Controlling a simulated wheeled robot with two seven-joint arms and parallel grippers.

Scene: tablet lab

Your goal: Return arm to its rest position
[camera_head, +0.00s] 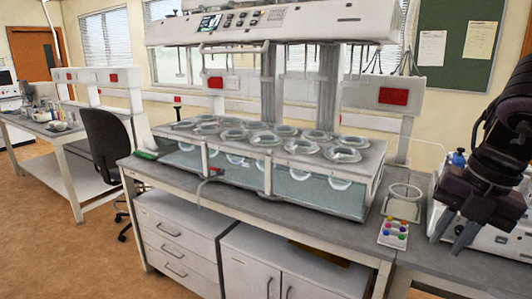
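My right arm comes in dark at the right edge. My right gripper (453,232) points down over the right end of the bench, in front of a white instrument. Its two dark fingers look apart, with nothing visible between them. My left gripper is not in view. The tablet dissolution bath (355,185) stands on the bench, with several round vessels set in its top and a control head (270,25) raised above them. A small white tray of coloured tablets (394,233) lies on the bench, left of my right gripper.
A white dish or ring (404,200) sits behind the tablet tray. A white instrument (500,240) stands behind and beside my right gripper. The grey bench (240,207) has a bare front strip. A black chair (107,145) stands at left.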

